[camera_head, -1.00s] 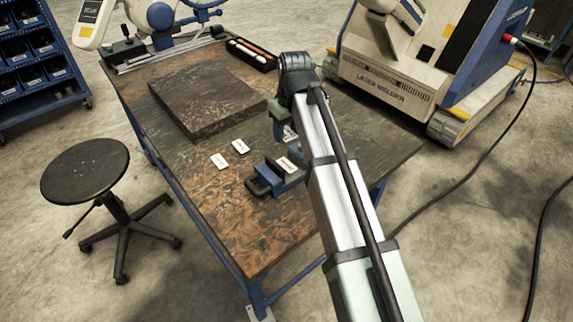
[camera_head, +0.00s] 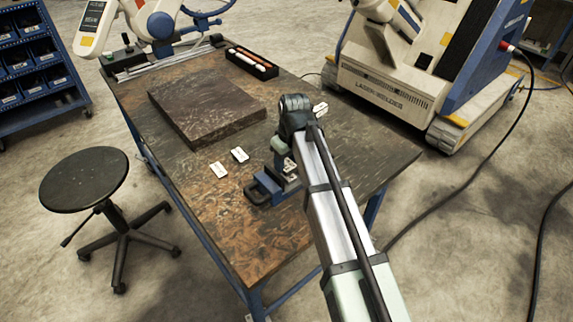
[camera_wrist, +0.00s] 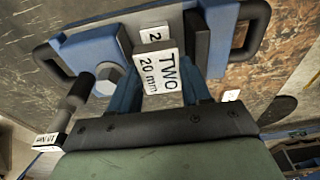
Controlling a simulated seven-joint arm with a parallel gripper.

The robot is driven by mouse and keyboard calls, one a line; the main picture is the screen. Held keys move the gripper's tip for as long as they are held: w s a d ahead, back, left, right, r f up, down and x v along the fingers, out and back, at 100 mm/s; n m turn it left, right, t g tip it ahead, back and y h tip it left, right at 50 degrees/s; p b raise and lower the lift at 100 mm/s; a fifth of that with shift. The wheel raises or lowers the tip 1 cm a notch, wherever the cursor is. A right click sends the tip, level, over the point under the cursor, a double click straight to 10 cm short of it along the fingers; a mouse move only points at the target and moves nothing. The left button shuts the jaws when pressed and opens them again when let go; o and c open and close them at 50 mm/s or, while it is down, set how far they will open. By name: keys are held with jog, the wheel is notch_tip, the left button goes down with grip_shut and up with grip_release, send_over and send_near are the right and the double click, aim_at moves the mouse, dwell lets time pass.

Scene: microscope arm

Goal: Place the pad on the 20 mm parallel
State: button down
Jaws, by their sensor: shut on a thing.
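The gripper is shut on a small piece, taken as the pad, which the fingers and tag mostly hide. Another white tag showing "2" (camera_wrist: 155,36) lies just beyond, partly covered, between the dark vise jaws. I cannot tell the parallel itself apart, nor whether the pad touches it. In the head view my gripper (camera_head: 288,168) is low over the vise (camera_head: 262,188).
Two white cards (camera_head: 219,170) (camera_head: 239,155) lie left of the vise. A dark stone plate (camera_head: 205,105) and a tray of rods (camera_head: 251,64) are farther back. A dark handle-like rod (camera_wrist: 77,88) with a white tag (camera_wrist: 46,140) stands beside the gripper. The front table is clear.

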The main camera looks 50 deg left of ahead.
aim_at(290, 168)
jog(key=shift+f, duration=0.85)
jog(key=shift+f, duration=0.1)
jog(key=c, duration=0.8)
grip_release()
jog(key=r, duration=0.4)
jog(key=d+r, duration=0.1)
jog(key=r, duration=0.7)
jog(key=shift+d, duration=0.4)
